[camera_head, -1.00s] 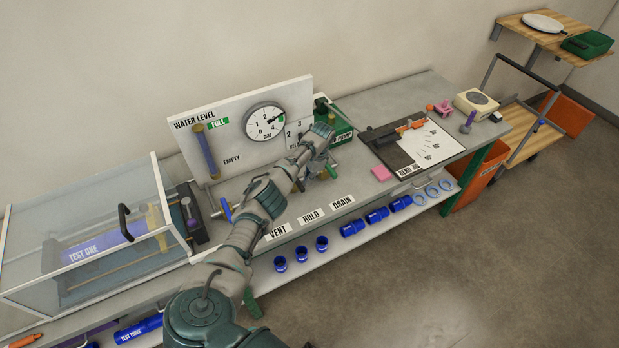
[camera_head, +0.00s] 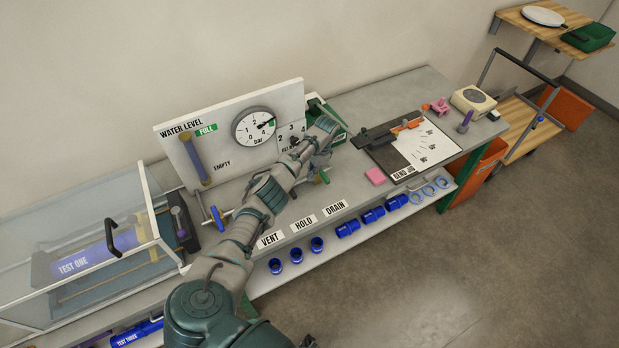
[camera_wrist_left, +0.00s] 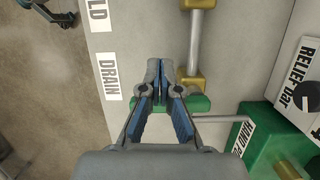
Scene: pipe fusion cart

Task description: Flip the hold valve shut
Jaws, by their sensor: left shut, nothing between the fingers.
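The HOLD label (camera_head: 304,222) shows on the bench front between VENT and DRAIN; part of it also shows in the left wrist view (camera_wrist_left: 98,14). The hold valve itself is not visible; my left arm covers the area behind its label in the head view. My left gripper (camera_wrist_left: 157,80) is shut and empty, over the green drain handle (camera_wrist_left: 200,104) and beside the DRAIN label (camera_wrist_left: 109,76). The green handle also shows in the head view (camera_head: 323,177). What looks like my right gripper (camera_wrist_left: 48,12) is cut off at the top left of the wrist view.
The blue vent handle (camera_head: 217,217) stands left of my arm. The gauge panel (camera_head: 222,150) rises behind, with the green hand pump (camera_wrist_left: 250,150) at its right. Brass fittings (camera_wrist_left: 193,82) and a metal pipe lie beside the gripper.

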